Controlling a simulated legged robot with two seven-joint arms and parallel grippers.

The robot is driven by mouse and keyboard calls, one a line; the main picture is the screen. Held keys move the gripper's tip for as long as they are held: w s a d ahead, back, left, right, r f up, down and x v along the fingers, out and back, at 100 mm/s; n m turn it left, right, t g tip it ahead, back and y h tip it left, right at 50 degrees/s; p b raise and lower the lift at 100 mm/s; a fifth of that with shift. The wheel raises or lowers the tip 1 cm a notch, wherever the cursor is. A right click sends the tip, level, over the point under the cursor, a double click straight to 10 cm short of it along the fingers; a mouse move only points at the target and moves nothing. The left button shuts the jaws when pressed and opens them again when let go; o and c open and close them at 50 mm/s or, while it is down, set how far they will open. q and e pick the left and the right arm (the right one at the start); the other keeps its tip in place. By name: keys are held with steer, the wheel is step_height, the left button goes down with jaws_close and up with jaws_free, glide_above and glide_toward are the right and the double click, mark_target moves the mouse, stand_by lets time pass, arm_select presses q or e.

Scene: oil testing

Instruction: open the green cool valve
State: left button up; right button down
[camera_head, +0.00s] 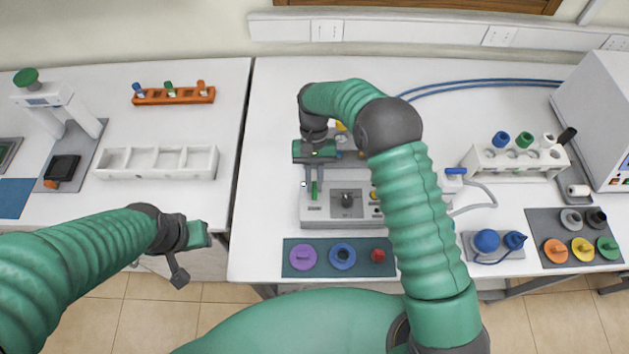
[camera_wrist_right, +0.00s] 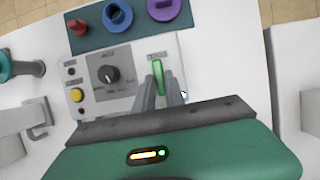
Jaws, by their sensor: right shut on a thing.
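The green cool valve (camera_head: 314,190) is a small upright green handle on the front left of the grey-white test device (camera_head: 326,213). In the right wrist view, the green handle (camera_wrist_right: 158,76) stands beside the black dial (camera_wrist_right: 111,74). My right gripper (camera_head: 315,183) reaches down over the device, and its two fingers (camera_wrist_right: 160,92) are shut on the handle from both sides. The fingers hide the lower part of the handle. My left gripper (camera_head: 186,258) hangs in front of the table gap, far from the device; its finger opening is unclear.
A blue-green mat (camera_head: 297,270) with purple, blue and red parts lies in front of the device. A white tube rack (camera_head: 501,162) and a grey mat (camera_head: 540,222) with coloured caps are at the right. A white divided tray (camera_head: 199,172) stands on the left table.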

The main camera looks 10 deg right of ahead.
steer(key=shift+w+r, duration=0.1)
steer(key=c, duration=1.4)
jaws_free()
steer(key=shift+w+r, duration=0.1)
steer(key=shift+r, duration=0.05)
steer(key=b+v, duration=0.1)
steer(key=v, duration=1.5)
steer(key=shift+r+b, duration=0.15)
steer(key=shift+b, duration=0.25)
